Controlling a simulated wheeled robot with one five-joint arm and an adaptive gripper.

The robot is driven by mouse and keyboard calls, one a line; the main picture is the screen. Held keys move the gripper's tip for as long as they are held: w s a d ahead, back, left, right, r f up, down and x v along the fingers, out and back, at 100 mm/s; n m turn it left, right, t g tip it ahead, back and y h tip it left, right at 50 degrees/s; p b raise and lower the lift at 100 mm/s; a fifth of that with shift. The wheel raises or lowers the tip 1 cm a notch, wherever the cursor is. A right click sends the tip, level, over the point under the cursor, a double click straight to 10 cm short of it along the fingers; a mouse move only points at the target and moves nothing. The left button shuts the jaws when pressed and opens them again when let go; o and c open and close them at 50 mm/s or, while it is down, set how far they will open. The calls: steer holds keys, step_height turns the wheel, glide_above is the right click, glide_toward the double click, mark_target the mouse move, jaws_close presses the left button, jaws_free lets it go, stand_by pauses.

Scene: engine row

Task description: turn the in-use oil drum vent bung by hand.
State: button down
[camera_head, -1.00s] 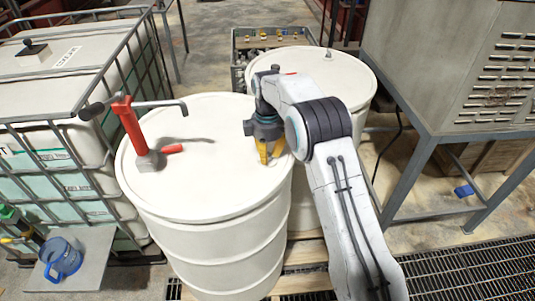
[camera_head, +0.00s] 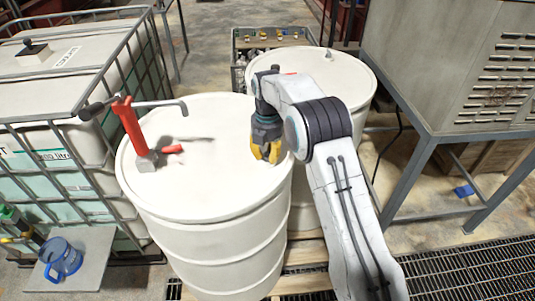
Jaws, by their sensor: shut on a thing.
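The white oil drum (camera_head: 205,207) with a red hand pump (camera_head: 131,125) on its lid stands in the middle of the view. My gripper (camera_head: 266,158), with yellow fingers, points down at the right part of this drum's lid. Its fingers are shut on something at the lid. The vent bung is hidden by the fingers, so I cannot make out its shape or angle.
A second white drum (camera_head: 352,85) stands close behind to the right. A caged white tank (camera_head: 50,80) is on the left, with a blue jug (camera_head: 62,260) on a grey slab before it. A grey cabinet on a metal stand (camera_head: 440,65) is at the right.

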mark_target(267, 154)
steer(key=n, duration=0.6)
steer(key=shift+s+f, duration=0.2)
steer(key=shift+f, duration=0.15)
steer(key=n, duration=0.6)
stand_by(0.4)
steer(key=c, duration=1.4)
jaws_free()
steer(key=shift+c, duration=0.2)
steer(key=o, duration=0.4)
steer(key=shift+w+r, duration=0.1)
steer(key=shift+r, duration=0.05)
steer(key=shift+r, duration=0.1)
step_height(267, 154, up, 12)
steer(key=shift+f, duration=0.1)
